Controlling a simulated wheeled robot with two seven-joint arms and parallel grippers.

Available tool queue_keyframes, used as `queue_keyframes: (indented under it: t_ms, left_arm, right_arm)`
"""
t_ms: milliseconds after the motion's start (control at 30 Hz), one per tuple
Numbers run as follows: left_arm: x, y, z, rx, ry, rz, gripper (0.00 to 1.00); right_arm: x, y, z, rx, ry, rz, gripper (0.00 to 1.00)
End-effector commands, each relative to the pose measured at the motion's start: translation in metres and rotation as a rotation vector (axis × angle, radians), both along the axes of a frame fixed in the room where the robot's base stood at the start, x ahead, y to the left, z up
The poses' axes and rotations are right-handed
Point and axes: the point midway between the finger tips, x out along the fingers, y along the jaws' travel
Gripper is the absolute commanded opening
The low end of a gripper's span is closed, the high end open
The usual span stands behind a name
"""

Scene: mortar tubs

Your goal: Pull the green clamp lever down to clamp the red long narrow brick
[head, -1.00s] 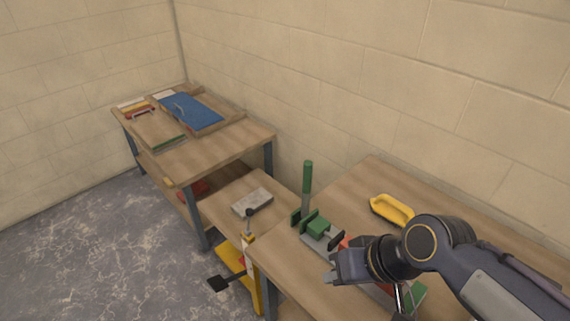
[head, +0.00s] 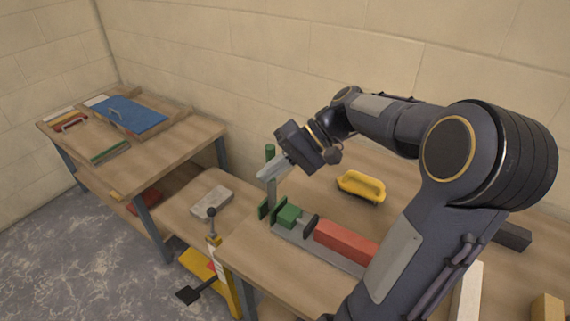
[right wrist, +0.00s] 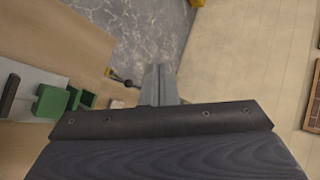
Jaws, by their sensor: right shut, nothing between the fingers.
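The green clamp lever (head: 270,155) stands upright at the left end of the clamp, behind the green clamp block (head: 288,216). The red long narrow brick (head: 345,241) lies on the clamp's grey base, right of the block and its dark pad. My right gripper (head: 262,175) is shut and empty, raised beside the lever. Its fingers overlap the lever in the head view; I cannot tell whether they touch it. The right wrist view shows the closed fingers (right wrist: 158,84), with the green clamp block (right wrist: 50,102) to their left. My left gripper is not in view.
A yellow tool (head: 361,186) lies behind the brick on the bench. A lower table holds a grey block (head: 211,202). A farther table holds a blue panel (head: 130,114). My right arm covers the bench's right part.

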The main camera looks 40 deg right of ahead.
Motion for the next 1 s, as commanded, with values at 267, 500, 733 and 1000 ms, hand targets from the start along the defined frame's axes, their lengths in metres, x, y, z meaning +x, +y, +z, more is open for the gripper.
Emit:
queue_keyframes:
  t_ms: [267, 500, 733, 1000]
  left_arm:
    - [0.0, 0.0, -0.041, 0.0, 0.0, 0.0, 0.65]
    - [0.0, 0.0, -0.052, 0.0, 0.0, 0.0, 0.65]
    - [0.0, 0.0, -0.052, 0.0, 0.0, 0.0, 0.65]
    - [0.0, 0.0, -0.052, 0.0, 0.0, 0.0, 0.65]
  right_arm:
    - [0.036, -0.142, -0.047, 0.357, -0.2, -0.149, 0.0]
    - [0.019, -0.217, -0.066, 0.473, -0.375, -0.228, 0.0]
    - [0.014, -0.228, -0.067, 0.486, -0.407, -0.239, 0.0]
    - [0.017, -0.225, -0.067, 0.485, -0.404, -0.238, 0.0]
